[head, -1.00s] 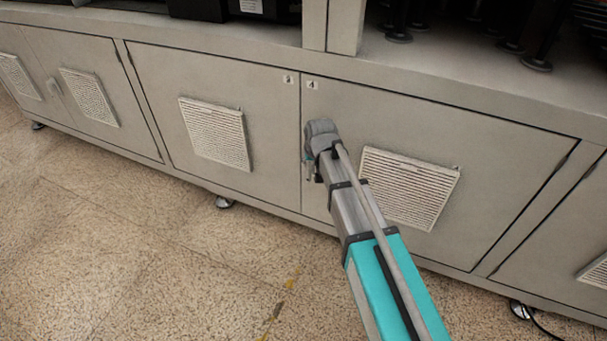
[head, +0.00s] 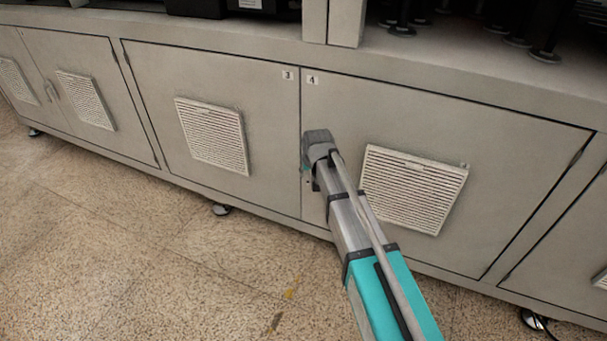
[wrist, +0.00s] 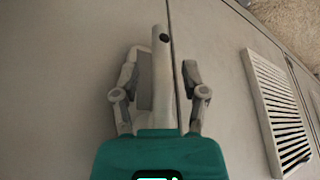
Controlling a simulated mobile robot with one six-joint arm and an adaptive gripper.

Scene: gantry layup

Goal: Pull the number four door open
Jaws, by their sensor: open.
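The number four door (head: 475,160) is closed flush in the grey cabinet, with a small "4" label (head: 311,79) at its upper left corner and a white louvred vent (head: 413,190). My gripper (head: 318,148) is in front of this door's left edge, close to the seam with door three, and hides the handle in the head view. In the wrist view, my gripper (wrist: 161,64) is open, with one finger on each side of a pale upright handle (wrist: 160,85) with a black dot near its end. The handle is beside the dark seam. Contact with the fingers cannot be told.
The number three door (head: 265,130), also closed and vented, adjoins on the left. A cabinet post (head: 345,22) and dark equipment (head: 545,30) stand above. Cabinet feet (head: 221,209) and a dark cable at lower right are near the floor (head: 150,250), which is clear in front.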

